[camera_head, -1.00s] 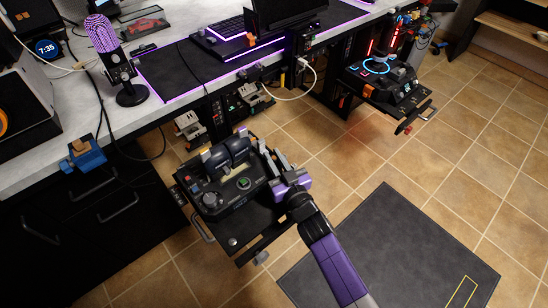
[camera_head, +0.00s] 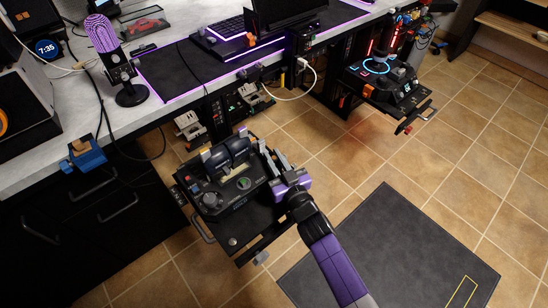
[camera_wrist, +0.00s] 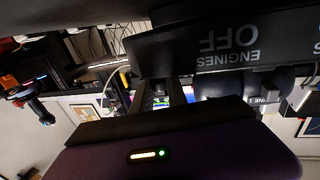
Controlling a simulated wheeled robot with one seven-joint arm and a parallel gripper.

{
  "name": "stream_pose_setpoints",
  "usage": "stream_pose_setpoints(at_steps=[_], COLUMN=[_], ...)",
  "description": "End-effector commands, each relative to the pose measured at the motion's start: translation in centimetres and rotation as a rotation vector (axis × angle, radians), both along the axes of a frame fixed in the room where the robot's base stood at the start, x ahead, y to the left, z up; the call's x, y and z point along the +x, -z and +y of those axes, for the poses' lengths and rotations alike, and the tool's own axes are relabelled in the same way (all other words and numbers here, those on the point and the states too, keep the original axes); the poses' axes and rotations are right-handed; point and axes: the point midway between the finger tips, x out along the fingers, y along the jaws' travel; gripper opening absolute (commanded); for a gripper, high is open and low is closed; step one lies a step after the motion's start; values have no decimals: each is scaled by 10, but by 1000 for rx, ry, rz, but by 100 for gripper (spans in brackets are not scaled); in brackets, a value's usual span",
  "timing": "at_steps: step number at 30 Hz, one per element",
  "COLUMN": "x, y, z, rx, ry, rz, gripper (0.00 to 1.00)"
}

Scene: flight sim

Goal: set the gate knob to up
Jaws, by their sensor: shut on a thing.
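The throttle unit (camera_head: 228,196), a dark box with levers, dials and a small green-lit display, sits on a black shelf below the desk. My gripper (camera_head: 280,184) is at its right side, by the upright levers (camera_head: 280,160), shut on a small part there. I take that part to be the gate knob, but the jaws hide it and its setting cannot be read. In the wrist view my purple gripper body fills the bottom, close to a black panel (camera_wrist: 225,42) with upside-down "ENGINES OFF" lettering.
The desk (camera_head: 185,27) with microphone (camera_head: 103,35) and keyboard lies behind. A second control unit (camera_head: 385,75) with a blue ring stands at the right back. Black drawers (camera_head: 95,215) are at left. Tiled floor and a dark mat (camera_head: 400,250) are clear at right.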

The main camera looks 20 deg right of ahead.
Motion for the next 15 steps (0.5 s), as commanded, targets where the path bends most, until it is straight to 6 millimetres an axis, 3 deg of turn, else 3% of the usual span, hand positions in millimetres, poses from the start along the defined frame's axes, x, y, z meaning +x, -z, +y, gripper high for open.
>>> stream_pose_setpoints(at_steps=[7, 15], x=[0, 0], y=[-1, -19], z=[0, -1], rx=[0, 0], ry=[0, 1], rz=[1, 2], gripper=[0, 0])
